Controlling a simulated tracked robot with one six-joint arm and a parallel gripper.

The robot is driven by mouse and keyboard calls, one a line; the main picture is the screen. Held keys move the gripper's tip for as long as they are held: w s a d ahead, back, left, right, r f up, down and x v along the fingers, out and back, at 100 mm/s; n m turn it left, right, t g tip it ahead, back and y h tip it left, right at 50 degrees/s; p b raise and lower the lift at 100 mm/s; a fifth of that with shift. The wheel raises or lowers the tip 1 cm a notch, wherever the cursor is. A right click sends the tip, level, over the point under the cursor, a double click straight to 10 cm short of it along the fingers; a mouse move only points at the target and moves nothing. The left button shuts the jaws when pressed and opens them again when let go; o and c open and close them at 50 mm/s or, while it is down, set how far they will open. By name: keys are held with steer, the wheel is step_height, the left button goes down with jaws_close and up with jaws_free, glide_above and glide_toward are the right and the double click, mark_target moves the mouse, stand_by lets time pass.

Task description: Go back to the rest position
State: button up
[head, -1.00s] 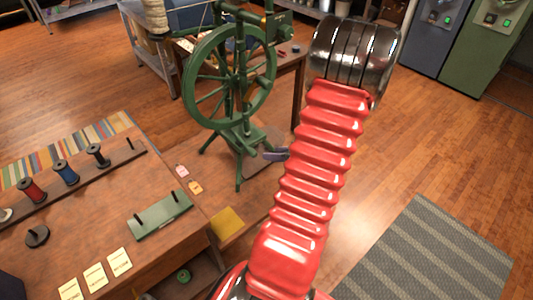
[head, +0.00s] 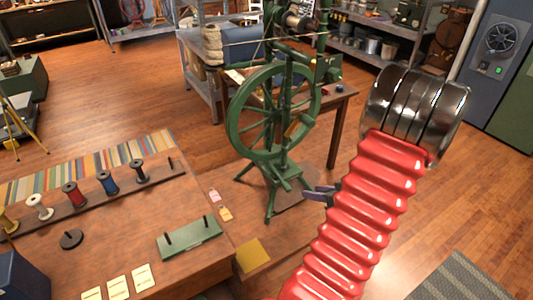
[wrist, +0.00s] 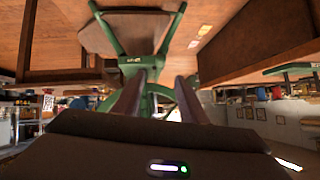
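My gripper (head: 322,193) shows in the head view partly behind my red arm, in front of the table and just right of the green spinning wheel's legs. In the wrist view, which is upside down, the two dark fingers of my gripper (wrist: 159,92) stand apart with nothing held between them. The green spinning wheel (head: 237,120) stands upright on the floor. Parts of it also show beyond the fingers in the wrist view (wrist: 130,25).
A worktable (head: 120,225) at left bears a spool rack (head: 92,202), a green peg board (head: 189,239) and cream cards (head: 118,287). A small table (head: 345,105) stands behind the wheel. A grey striped rug (head: 455,282) lies at right. Open wood floor lies at upper left.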

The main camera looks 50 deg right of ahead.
steer(key=w+a+r+n+g+y, duration=0.1)
steer(key=w+a+r+y, duration=0.1)
steer(key=w+a+r, duration=0.45)
steer(key=w+a+r+n+g+y, duration=0.1)
steer(key=w+a+n+g+y, duration=0.15)
steer(key=a, duration=0.75)
steer(key=w+a+r+g+y, duration=0.1)
steer(key=w+a+r, duration=0.35)
steer(key=a, duration=0.35)
steer(key=s+a+r+h, duration=0.1)
steer(key=s+a+r, duration=0.1)
steer(key=a, duration=0.5)
steer(key=s+a+r+n+h, duration=0.1)
steer(key=s+a+r, duration=0.1)
steer(key=a+r, duration=0.3)
steer(key=s+a+r+h, duration=0.1)
steer(key=a+r, duration=0.3)
steer(key=a, duration=0.5)
steer(key=shift+s+a+r+g, duration=0.25)
steer(key=shift+s+a+g, duration=0.05)
steer(key=shift+s+g, duration=0.15)
steer(key=shift+h, duration=0.25)
